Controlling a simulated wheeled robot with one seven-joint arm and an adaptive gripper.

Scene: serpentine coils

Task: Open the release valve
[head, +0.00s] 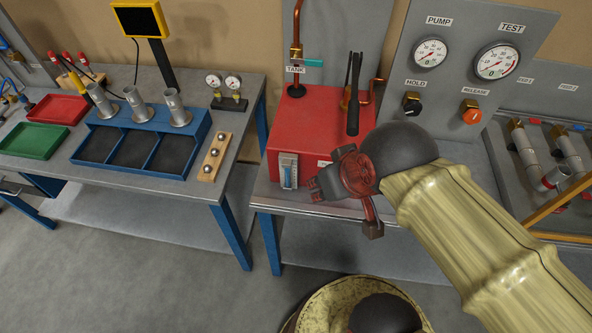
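The release valve (471,113) is an orange knob on a brass fitting under the "RELEASE" label, on the upright grey panel at the upper right. The label does not let me tell whether it is open or closed. My gripper (345,210) is red and dark, in front of the red tank unit near the table's front edge. Its two fingers appear spread apart, with nothing seen between them. It is below and to the left of the valve, well apart from it. My arm reaches in from the right, below the valve.
A black hold knob (412,103) sits left of the valve, below the pump gauge (430,53). The test gauge (497,61) is above the valve. The red tank unit (312,122) has an upright black lever (354,92). Pipes (530,155) stand at right. A blue tray (150,150) lies at left.

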